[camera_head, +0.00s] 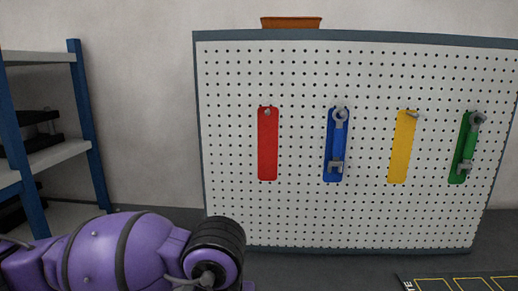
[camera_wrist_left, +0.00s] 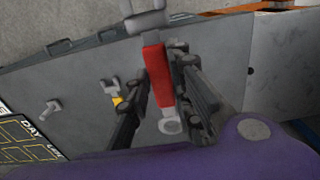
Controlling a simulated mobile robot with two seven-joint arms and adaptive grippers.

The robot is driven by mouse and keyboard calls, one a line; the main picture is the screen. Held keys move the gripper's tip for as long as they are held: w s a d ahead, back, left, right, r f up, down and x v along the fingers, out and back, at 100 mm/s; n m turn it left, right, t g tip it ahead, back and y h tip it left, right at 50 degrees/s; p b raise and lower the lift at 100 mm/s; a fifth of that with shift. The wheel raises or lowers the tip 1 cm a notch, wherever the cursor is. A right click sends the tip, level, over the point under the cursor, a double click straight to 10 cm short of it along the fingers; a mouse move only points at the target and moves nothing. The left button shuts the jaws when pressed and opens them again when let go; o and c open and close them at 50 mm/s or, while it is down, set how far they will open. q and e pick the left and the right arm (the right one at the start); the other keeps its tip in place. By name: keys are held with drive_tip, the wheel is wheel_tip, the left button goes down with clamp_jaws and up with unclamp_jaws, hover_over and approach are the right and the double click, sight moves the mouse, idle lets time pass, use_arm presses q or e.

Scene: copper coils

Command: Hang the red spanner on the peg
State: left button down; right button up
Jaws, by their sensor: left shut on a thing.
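The red spanner (camera_wrist_left: 158,75) is held between the two dark fingers of my left gripper (camera_wrist_left: 162,88) in the left wrist view. Its grey open jaw is at the top of that view and its ring end at the bottom. The gripper is shut on the red handle. In the head view my purple left arm shows at the lower left; the gripper and spanner are not visible there. The pegboard (camera_head: 230,205) stands ahead. A bare peg (camera_head: 267,112) sticks out at the top of the red outline (camera_head: 267,150). My right gripper is in neither view.
A blue spanner (camera_head: 339,140) and a green spanner (camera_head: 468,142) hang on the board. The yellow outline (camera_head: 401,150) has a bare peg (camera_head: 411,114). A shelf rack (camera_head: 88,125) stands left. A yellow-marked mat (camera_head: 415,284) lies at lower right.

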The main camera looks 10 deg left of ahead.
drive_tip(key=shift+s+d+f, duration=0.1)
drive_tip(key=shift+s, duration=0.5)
